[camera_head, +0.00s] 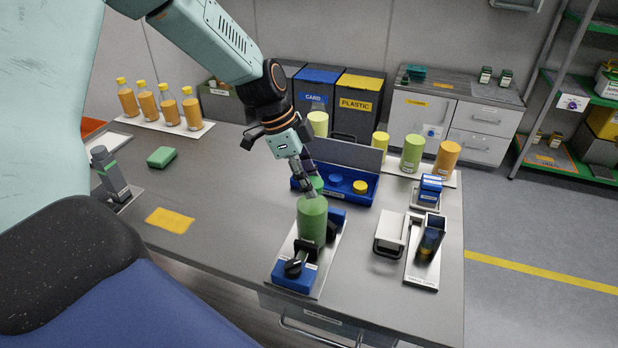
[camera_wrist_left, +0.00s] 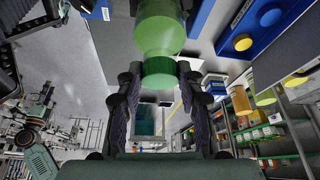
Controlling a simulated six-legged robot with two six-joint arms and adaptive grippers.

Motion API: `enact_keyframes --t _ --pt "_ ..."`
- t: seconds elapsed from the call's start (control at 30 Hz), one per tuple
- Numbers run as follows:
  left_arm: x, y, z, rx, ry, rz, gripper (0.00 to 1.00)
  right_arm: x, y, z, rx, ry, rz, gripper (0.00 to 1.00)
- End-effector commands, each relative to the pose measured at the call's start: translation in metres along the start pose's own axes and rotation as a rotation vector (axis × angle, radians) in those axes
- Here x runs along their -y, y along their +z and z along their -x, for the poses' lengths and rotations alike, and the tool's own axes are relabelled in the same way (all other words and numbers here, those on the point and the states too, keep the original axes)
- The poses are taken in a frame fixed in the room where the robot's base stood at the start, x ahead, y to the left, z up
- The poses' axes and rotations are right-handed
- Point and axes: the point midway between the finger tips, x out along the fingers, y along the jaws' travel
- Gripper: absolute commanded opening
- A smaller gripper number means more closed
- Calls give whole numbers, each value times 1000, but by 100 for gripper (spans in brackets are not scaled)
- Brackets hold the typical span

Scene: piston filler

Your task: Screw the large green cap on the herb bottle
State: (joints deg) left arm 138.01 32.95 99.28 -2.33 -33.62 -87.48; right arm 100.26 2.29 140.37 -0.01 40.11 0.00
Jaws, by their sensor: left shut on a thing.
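The green herb bottle (camera_head: 312,222) stands upright in a clamp fixture (camera_head: 296,272) with a blue block and dark knob near the table's front. The large green cap (camera_head: 317,184) is at the top of the bottle. My left gripper (camera_head: 309,183) reaches down from above and is shut on the cap. In the left wrist view the cap (camera_wrist_left: 160,72) sits between the fingertips, against the bottle's neck (camera_wrist_left: 160,35). I cannot tell how far the cap is threaded on. My right gripper is not in view.
A blue tray (camera_head: 361,201) with blue and yellow caps lies just behind the bottle. To the right stand a labelled device (camera_head: 424,255) and filled bottles (camera_head: 447,158). Orange bottles (camera_head: 170,107), a green sponge (camera_head: 161,157) and a yellow cloth (camera_head: 169,219) are left. The left-centre table is mostly clear.

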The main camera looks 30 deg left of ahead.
Motion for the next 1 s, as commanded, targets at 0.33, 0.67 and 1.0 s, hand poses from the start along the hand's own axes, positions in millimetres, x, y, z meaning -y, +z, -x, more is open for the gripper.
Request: enact_keyframes --t 0.33,0.67,1.0 --pt "0 -2 5 -1 -2 0 18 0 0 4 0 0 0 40" --pt "0 -3 8 0 -2 0 18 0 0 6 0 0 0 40" --pt "0 -3 7 0 -1 0 18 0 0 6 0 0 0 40"
